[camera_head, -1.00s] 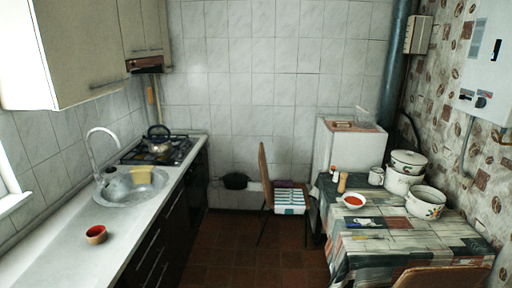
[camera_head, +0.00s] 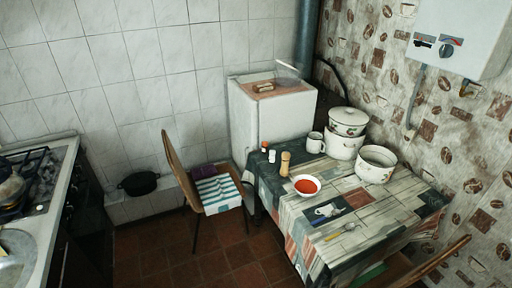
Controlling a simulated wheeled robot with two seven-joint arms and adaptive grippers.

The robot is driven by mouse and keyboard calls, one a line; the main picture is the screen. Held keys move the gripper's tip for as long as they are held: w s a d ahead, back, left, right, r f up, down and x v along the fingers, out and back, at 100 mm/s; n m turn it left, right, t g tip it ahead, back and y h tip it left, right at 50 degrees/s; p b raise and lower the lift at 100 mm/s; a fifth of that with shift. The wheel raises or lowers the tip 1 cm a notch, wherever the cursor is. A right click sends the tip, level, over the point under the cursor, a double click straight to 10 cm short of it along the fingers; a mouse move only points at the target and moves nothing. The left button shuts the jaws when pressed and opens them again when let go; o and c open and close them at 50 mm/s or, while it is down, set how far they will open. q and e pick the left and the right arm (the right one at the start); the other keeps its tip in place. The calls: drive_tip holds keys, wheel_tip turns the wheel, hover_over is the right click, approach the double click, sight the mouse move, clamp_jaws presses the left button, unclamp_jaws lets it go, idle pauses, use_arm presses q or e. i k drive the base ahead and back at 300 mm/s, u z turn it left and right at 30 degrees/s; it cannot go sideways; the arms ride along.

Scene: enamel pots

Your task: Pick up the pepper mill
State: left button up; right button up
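The pepper mill (camera_head: 285,163) is a small tan wooden cylinder. It stands upright near the left edge of the dining table (camera_head: 385,218), just left of a white bowl of red soup (camera_head: 307,185). Two small shakers (camera_head: 268,152) stand behind it to the left, one with a red top. Neither of my grippers is in view.
A white mug (camera_head: 315,142), stacked enamel pots (camera_head: 346,134) and another enamel pot (camera_head: 375,165) stand behind and right of the bowl. A chair (camera_head: 182,168) stands left of the table, with tiled floor (camera_head: 205,262) around it. A low fridge (camera_head: 262,120) is behind the table.

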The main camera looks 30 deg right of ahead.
sight(284, 169)
drive_tip(key=i, duration=2.3)
drive_tip(key=z, duration=2.9)
drive_tip(key=k, duration=0.2)
drive_tip(key=u, duration=1.25)
